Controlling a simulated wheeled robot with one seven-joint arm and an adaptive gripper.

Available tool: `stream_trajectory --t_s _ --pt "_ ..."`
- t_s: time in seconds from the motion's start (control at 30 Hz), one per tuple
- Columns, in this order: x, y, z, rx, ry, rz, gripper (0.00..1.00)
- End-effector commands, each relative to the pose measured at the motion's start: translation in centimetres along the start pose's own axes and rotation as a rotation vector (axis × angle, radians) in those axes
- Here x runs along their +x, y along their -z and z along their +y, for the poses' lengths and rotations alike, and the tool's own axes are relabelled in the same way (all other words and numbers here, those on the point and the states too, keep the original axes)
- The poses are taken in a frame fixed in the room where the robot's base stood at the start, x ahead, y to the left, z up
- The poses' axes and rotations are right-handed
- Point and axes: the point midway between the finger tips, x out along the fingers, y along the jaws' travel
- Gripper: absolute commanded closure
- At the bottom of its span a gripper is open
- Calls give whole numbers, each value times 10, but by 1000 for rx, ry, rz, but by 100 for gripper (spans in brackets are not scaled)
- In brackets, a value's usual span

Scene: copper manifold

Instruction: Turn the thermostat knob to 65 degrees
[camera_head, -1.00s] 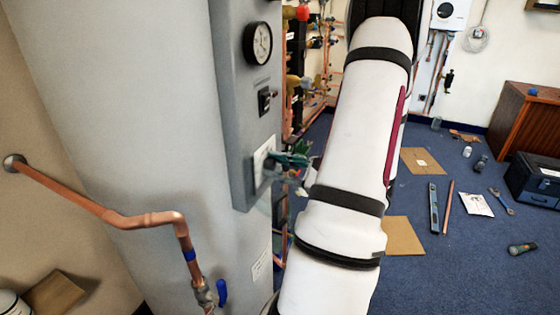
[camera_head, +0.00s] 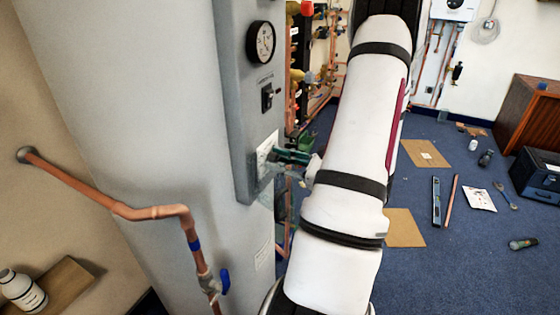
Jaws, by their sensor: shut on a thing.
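The thermostat's white dial plate (camera_head: 267,150) is low on the grey control panel (camera_head: 239,120) of the tall tank. My gripper (camera_head: 278,157), dark green and small in this view, is at the front of the plate. It is shut on the thermostat knob, which its fingers hide. The dial's marks and the knob's pointer are too small or covered to read. My white arm stands just right of the panel.
A round gauge (camera_head: 261,42) and a black switch (camera_head: 267,97) are above the dial on the panel. A copper pipe (camera_head: 120,210) with a blue-handled valve (camera_head: 224,281) runs along the tank's left. Tools and cardboard lie on the blue floor at right.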

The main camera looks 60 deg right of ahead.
Motion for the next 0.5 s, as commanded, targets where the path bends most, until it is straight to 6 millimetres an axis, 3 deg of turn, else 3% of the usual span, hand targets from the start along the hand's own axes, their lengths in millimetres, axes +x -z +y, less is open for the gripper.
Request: stream_trajectory --t_s 0.13,0.17,0.23,0.5 --pt "-1 2 0 2 1 5 100" --pt "-1 2 0 2 1 5 70" --pt "-1 2 0 1 1 5 54" --pt "0 1 0 0 0 2 52"
